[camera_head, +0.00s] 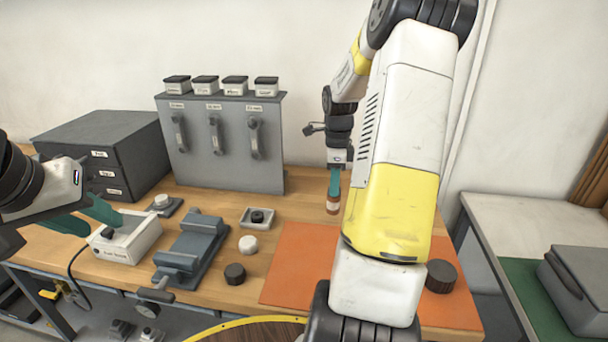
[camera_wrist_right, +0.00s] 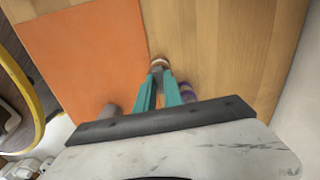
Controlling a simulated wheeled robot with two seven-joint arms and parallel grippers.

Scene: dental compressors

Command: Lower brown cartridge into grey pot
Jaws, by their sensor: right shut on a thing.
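My right gripper (camera_head: 333,186) is shut on the brown cartridge (camera_head: 332,207), which hangs from its teal fingertips near the back left edge of the orange mat. In the right wrist view the cartridge (camera_wrist_right: 158,62) shows as a brown and pale end between the fingertips of the right gripper (camera_wrist_right: 160,75). A grey cylinder (camera_wrist_right: 110,112), perhaps the grey pot, stands left of the fingers there, partly hidden by the gripper body. In the head view my arm blocks much of the mat. My left gripper (camera_head: 104,226) is open, over the white box at the left.
The orange mat (camera_head: 290,270) has a dark round piece (camera_head: 441,276) at its right. A purple-banded thing (camera_wrist_right: 187,92) stands beside the fingers. Left are a white box (camera_head: 135,245), a grey vise (camera_head: 190,250) and a dark puck (camera_head: 235,273). A grey panel (camera_head: 220,165) stands behind.

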